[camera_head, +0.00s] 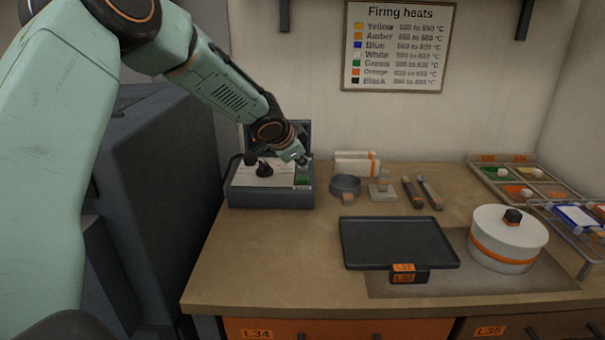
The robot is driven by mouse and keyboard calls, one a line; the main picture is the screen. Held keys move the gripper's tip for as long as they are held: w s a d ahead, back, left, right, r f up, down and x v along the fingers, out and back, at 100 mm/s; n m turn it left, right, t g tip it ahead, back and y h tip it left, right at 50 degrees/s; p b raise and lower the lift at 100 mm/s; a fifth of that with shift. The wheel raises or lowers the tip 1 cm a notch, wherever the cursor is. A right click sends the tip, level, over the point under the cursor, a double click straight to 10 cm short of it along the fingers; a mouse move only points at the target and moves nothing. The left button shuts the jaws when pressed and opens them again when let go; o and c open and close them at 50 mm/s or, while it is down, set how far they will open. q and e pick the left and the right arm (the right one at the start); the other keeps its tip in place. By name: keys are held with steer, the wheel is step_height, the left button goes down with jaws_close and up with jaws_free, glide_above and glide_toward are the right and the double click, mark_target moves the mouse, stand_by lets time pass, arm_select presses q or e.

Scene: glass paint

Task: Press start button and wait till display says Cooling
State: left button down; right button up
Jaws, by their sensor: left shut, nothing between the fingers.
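A grey control box (272,199) with a pale top panel and a dark knob (264,169) stands at the back left of the bench. A green start button (302,179) is on the right side of its top. My left gripper (303,161) is shut and empty, its tips just above or at the green button; I cannot tell whether they touch it. A dark upright panel, perhaps the display (307,130), is behind the gripper and mostly hidden by it, so I cannot read any text. My right gripper is not in view.
A black tray (400,229) and a white lidded pot (508,255) with an orange band stand front right on the wooden bench (270,270). Small tools and a grey ring (345,184) lie right of the box. A dark grey cabinet (165,160) is on the left.

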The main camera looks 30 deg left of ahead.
mark_target(301, 179)
arm_select(q)
steer(key=shift+r+p, duration=1.3)
steer(key=shift+r, duration=0.4)
